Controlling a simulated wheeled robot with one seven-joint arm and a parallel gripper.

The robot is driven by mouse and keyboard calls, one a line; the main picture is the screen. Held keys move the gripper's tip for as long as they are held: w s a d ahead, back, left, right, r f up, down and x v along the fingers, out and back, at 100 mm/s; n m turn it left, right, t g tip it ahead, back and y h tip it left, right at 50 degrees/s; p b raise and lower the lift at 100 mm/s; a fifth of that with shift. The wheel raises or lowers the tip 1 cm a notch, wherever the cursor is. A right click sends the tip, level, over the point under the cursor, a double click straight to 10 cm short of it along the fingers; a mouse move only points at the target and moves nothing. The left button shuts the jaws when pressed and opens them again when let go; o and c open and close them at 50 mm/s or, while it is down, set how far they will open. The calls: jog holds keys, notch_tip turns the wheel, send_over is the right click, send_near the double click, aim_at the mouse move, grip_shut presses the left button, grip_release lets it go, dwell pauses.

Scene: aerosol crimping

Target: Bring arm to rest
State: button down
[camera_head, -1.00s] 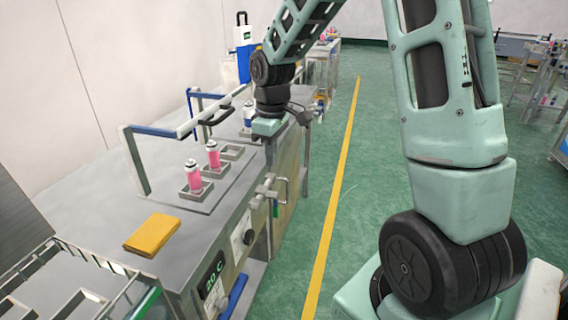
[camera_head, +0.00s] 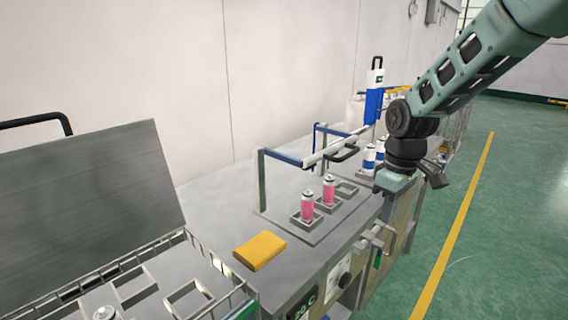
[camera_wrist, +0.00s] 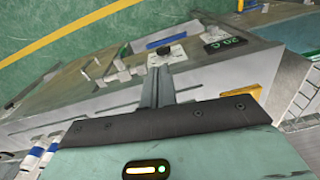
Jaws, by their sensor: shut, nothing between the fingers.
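My arm reaches in from the upper right in the head view. Its wrist and the green gripper body (camera_head: 393,183) are over the right edge of the steel bench. In the wrist view, my gripper (camera_wrist: 160,70) has its grey fingers together, with nothing between them. The fingertips are hard to make out in the head view. Two pink cans (camera_head: 307,206) and (camera_head: 328,190) stand upright in square holders on the bench, left of my gripper. Blue-and-white cans (camera_head: 369,158) stand just behind the gripper body.
A white and blue rail frame (camera_head: 262,180) rises over the bench (camera_head: 215,195). A yellow block (camera_head: 259,250) lies near its front. A wire-sided bin (camera_head: 165,275) with a raised lid (camera_head: 90,195) is at lower left. The green floor (camera_head: 500,230) right of the yellow line is open.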

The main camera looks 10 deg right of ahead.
jog(key=s+a+r+n, duration=0.1)
jog(key=s+a, duration=0.3)
jog(key=a, duration=0.2)
jog(key=s+a+r, duration=0.1)
jog(key=s+a, duration=0.2)
jog(key=a, duration=0.4)
jog(key=s+a, duration=0.4)
jog(key=s, duration=0.4)
jog(key=s+a, duration=0.4)
jog(key=s, duration=0.4)
jog(key=shift+a+n, duration=0.25)
jog(key=shift+n, duration=0.15)
jog(key=shift+s, duration=0.1)
